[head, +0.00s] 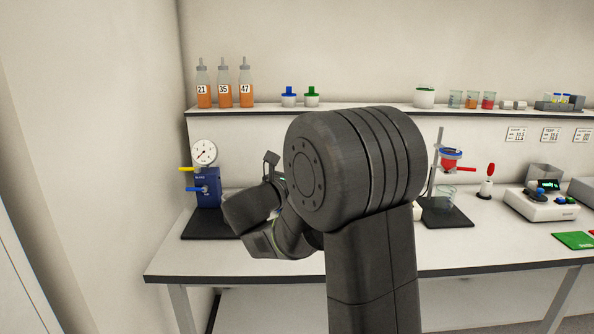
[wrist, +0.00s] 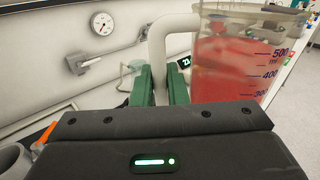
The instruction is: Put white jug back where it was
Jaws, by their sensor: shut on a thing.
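The white jug (wrist: 240,60) stands close at the right of the wrist view. Its clear wall shows red liquid and purple measuring marks up to 500, and its thick white handle (wrist: 158,40) faces my gripper. My gripper (wrist: 161,85) is shut on that handle, with a green finger on each side. The jug's lower part is hidden behind the gripper body. In the head view my arm covers the middle of the scene, and the jug and fingertips are hidden there. I cannot tell whether the jug touches a surface.
The wall shelf (head: 350,111) holds numbered orange bottles (head: 224,92), lidded jars and beakers. On the bench (head: 455,257) are a blue gauge device (head: 207,187) at left, a stand with a red-blue vessel (head: 451,158), and a white instrument (head: 540,205) at right. The bench's front strip is clear.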

